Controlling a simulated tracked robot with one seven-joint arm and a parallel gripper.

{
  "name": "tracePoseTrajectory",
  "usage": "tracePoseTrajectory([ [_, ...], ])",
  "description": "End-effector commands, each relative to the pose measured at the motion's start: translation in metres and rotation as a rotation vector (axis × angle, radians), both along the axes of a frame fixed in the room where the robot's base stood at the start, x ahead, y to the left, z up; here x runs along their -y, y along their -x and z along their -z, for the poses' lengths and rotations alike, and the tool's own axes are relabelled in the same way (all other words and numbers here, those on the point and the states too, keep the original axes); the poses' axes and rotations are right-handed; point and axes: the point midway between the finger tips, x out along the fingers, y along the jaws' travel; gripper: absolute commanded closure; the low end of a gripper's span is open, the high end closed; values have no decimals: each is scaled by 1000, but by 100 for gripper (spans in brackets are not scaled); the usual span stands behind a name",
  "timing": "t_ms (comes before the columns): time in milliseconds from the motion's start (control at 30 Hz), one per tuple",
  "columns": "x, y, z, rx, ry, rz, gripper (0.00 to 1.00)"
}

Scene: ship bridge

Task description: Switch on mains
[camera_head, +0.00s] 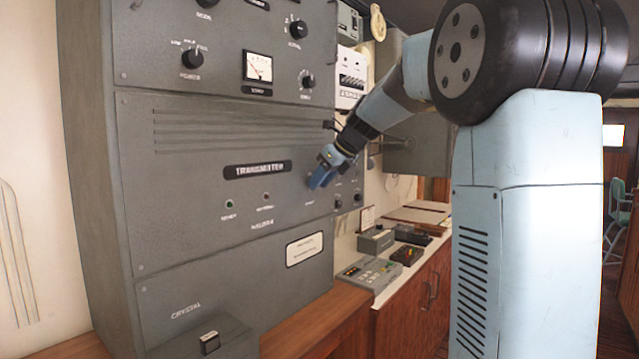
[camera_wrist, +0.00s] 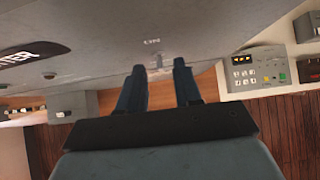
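The grey transmitter panel (camera_head: 200,160) fills the left of the head view, with a black TRANSMITTER label plate (camera_head: 257,169). My gripper (camera_head: 320,180) is at the panel's right part, close to its face, by a small control (camera_head: 310,177) that it partly hides. In the wrist view my gripper (camera_wrist: 160,70) has its two dark fingers apart, pointing at the panel (camera_wrist: 90,50). A small, blurred, pale fitting (camera_wrist: 158,62) shows in the gap between the fingertips. I cannot tell whether they touch it. The small label (camera_wrist: 152,42) beside it is too blurred to read.
Knobs (camera_head: 192,58) and a meter (camera_head: 257,67) are on the panel above. A wooden counter (camera_head: 310,320) and a side desk with a keypad box (camera_head: 369,273) lie below.

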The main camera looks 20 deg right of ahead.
Motion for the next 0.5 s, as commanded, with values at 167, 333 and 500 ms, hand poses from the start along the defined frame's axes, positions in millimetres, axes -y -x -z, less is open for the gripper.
tracePoseTrajectory([
  [167,12,15,-22,3,1,2,66],
  [333,25,34,-48,3,1,1,66],
  [500,37,51,-72,3,1,2,66],
])
